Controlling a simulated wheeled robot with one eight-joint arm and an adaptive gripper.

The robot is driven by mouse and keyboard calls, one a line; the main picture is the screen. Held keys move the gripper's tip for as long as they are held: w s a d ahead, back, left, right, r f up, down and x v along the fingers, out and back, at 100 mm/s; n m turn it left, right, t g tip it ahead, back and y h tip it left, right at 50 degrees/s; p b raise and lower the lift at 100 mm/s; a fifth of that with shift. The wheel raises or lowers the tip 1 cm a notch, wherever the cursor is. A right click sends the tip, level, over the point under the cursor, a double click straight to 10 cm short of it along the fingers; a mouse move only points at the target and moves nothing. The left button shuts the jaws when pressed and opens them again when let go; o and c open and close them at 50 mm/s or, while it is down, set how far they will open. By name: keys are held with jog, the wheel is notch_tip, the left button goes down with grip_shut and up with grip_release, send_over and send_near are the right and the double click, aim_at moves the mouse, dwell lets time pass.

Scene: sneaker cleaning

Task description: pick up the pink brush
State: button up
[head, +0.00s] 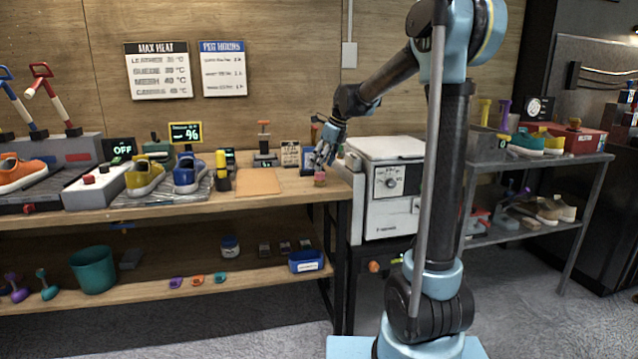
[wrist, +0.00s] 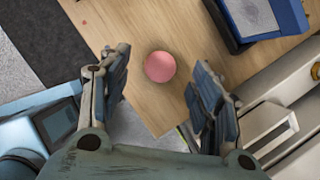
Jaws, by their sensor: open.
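A small pink round-topped object, seemingly the pink brush (head: 320,179), stands on the wooden workbench (head: 205,208) near its right end. In the wrist view its round pink top (wrist: 159,67) is seen from above, and its lower part is hidden beneath that top. My gripper (head: 323,160) points down just above it in the head view. In the wrist view my gripper (wrist: 161,78) is open, with one finger on each side of the pink top and visible gaps to both. Nothing is held.
A blue-edged box (wrist: 258,18) sits on the bench near the pink top. A tan mat (head: 258,181) lies left of my gripper. A white cabinet-like machine (head: 392,205) stands right of the bench. Yellow and blue sneakers (head: 188,174) are farther left.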

aim_at(320, 174)
jog(key=shift+d+x, duration=0.15)
jog(key=shift+x, duration=1.25)
jog(key=shift+d+x, duration=0.15)
jog(key=shift+x, duration=1.3)
jog(key=shift+f, duration=0.1)
jog(key=shift+s, duration=0.1)
jog(key=c, duration=1.1)
